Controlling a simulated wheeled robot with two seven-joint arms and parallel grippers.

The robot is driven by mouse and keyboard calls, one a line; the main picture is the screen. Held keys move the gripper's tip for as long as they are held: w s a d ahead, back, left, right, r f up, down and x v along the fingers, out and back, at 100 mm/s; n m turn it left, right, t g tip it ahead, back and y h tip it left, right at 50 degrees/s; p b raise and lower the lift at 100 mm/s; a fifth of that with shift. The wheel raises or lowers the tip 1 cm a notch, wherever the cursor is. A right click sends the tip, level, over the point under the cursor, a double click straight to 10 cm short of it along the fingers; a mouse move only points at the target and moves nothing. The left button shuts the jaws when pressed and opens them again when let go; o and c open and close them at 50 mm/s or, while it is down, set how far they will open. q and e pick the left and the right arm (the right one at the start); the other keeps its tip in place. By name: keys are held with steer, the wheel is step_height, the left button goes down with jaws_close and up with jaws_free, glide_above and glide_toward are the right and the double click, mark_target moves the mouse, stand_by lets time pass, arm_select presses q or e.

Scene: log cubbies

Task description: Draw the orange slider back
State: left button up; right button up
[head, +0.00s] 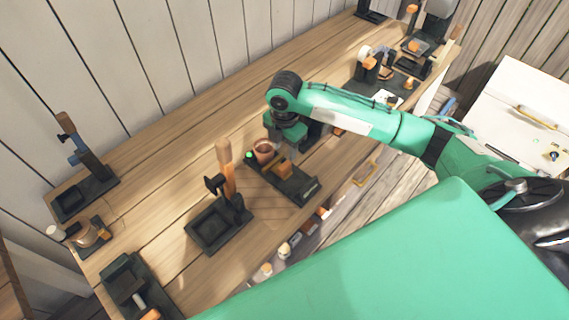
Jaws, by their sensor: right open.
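An orange block (284,168), which looks like the slider, sits on a dark rail-like base (301,189) near the middle of the wooden bench. A brown cup (263,150) stands at the far left end of that base, with a small green spot beside it. My right gripper (285,148) comes down from above, just behind the orange block and right of the cup. It is open; its fingertips are small and partly hidden, and I cannot tell if they touch the block. My left gripper is not in view.
A dark tray fixture (215,228) with an upright wooden handle (226,168) stands just left of the slider's base. More fixtures line the bench (150,205) at left and far right. A white cabinet (520,110) stands at right. Bare bench lies behind the slider.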

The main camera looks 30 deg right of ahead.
mark_target(285, 165)
step_height(285, 165, down, 9)
steer(key=shift+f+p, duration=0.15)
steer(key=shift+p, duration=0.75)
jaws_close()
